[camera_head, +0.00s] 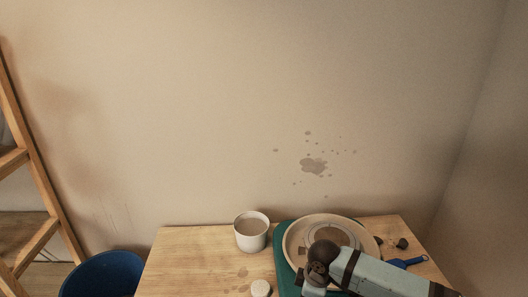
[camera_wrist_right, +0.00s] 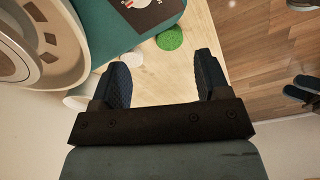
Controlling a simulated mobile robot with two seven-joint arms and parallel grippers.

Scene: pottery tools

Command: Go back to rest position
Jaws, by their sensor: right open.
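My right arm (camera_head: 385,278) comes in from the lower right in the head view and covers the front part of the pottery wheel. The fingertips of this arm cannot be made out there. In the right wrist view my right gripper (camera_wrist_right: 162,66) is open, with its two dark fingers apart and nothing between them. The fingers show over the pale wooden table top, beside the wheel. My left gripper is not in view.
The pottery wheel (camera_head: 294,236) has a teal base (camera_wrist_right: 100,38). A white cup (camera_head: 251,235), a small white round piece (camera_head: 261,288) and a blue-handled tool (camera_head: 408,262) are on the table (camera_head: 190,255). A green round pad (camera_wrist_right: 170,38) lies near the edge. A blue bin (camera_head: 103,275) stands left.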

